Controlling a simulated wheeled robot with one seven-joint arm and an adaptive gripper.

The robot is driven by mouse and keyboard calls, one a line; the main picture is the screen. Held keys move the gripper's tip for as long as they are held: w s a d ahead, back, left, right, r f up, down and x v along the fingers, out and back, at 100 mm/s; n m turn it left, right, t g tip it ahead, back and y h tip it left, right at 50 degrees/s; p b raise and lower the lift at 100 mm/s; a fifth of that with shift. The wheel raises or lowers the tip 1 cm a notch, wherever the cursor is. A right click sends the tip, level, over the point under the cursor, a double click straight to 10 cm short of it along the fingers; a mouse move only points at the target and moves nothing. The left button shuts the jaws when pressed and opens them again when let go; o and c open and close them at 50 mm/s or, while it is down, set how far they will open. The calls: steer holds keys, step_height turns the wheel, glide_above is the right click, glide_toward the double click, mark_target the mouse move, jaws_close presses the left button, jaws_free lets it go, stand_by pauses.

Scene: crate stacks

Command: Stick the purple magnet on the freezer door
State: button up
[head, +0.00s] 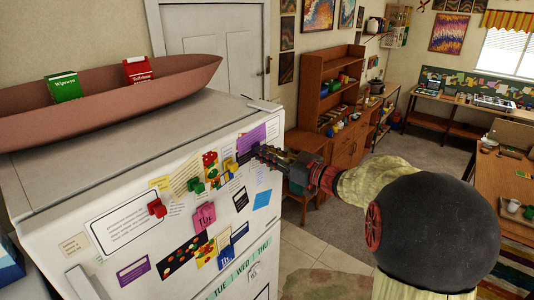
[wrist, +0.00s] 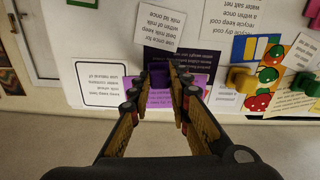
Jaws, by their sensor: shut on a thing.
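My gripper (head: 258,153) is at the upper right part of the white freezer door (head: 50,228). In the wrist view my gripper (wrist: 166,80) is shut on a small dark purple magnet (wrist: 160,74), which sits between the fingertips. The magnet is right in front of the door, over a dark card and a lilac card (wrist: 150,97). I cannot tell whether it touches the door. In the head view the magnet is hidden by the fingers.
The door holds several paper notes and other magnets, among them a red one (head: 156,207), a green one (head: 196,185) and a pink one (head: 204,216). A yellow magnet (head: 231,164) is close left of my gripper. A long brown tray (head: 120,105) with small boxes stands on top.

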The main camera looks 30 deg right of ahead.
steer(key=o, duration=1)
steer(key=shift+c, duration=0.2)
steer(key=p+v, duration=0.1)
steer(key=v, duration=0.6)
stand_by(0.4)
